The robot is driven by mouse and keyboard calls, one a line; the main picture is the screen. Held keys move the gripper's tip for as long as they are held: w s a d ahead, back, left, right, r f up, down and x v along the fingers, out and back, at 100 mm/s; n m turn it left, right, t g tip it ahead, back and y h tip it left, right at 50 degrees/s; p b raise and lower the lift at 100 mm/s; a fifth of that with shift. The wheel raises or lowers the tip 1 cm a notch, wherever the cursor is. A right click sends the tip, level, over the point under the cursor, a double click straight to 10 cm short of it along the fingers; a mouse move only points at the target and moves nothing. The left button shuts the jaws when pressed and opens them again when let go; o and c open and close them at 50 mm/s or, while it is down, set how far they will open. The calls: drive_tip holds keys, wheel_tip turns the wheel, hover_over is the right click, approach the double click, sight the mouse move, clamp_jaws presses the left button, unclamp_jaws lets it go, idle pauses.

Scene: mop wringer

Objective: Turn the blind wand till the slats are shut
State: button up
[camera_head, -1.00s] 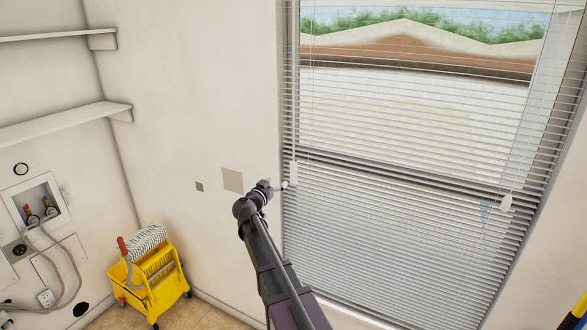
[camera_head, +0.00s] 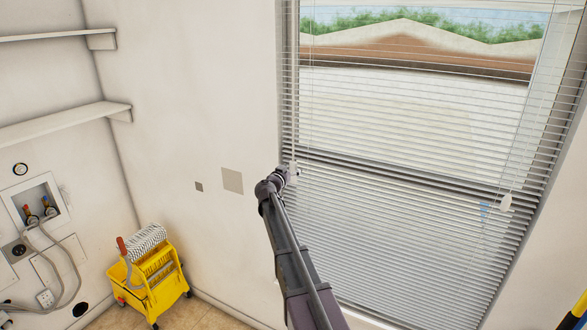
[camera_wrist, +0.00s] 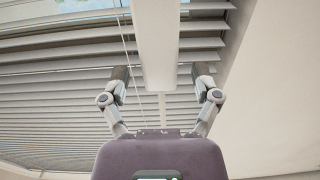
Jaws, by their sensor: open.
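The blind (camera_head: 410,200) covers the window, with its slats apart. The yard outside shows through the gaps, most clearly at the top. The white wand (camera_head: 294,166) hangs at the blind's left edge, partly hidden by my gripper. In the wrist view a broad white bar, which looks like the wand (camera_wrist: 155,45), hangs ahead of my gripper (camera_wrist: 161,75). Its lower end lies between the two spread fingers, with visible room on both sides. My gripper (camera_head: 285,173) is open and holds nothing. In the head view its fingertips are hard to make out.
A thin cord (camera_wrist: 131,60) hangs left of the white bar. A white pull (camera_head: 505,202) hangs at the blind's right. A yellow mop bucket (camera_head: 150,280) stands on the floor at lower left. Shelves (camera_head: 65,122) and a pipe box (camera_head: 38,205) are on the left wall.

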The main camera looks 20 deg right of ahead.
drive_tip(key=shift+w+d, duration=0.4)
drive_tip(key=shift+d, duration=0.2)
clamp_jaws()
drive_tip(key=shift+w+m+g+h, duration=0.15)
drive_tip(key=shift+m+g+h, duration=0.4)
drive_tip(key=shift+g, duration=0.25)
drive_tip(key=m+g+h, duration=0.1)
drive_tip(key=m+g, duration=0.1)
drive_tip(key=g, duration=0.1)
drive_tip(key=m+g+h, duration=0.1)
drive_tip(key=m+g, duration=0.1)
drive_tip(key=shift+w+g+h, duration=0.15)
drive_tip(key=shift+g+h, duration=0.1)
drive_tip(key=shift+g, duration=0.15)
drive_tip(key=m+g, duration=0.3)
drive_tip(key=g, duration=0.1)
drive_tip(key=shift+s+m+g, duration=0.2)
drive_tip(key=shift+m+g, duration=0.25)
drive_tip(key=shift+g, duration=0.85)
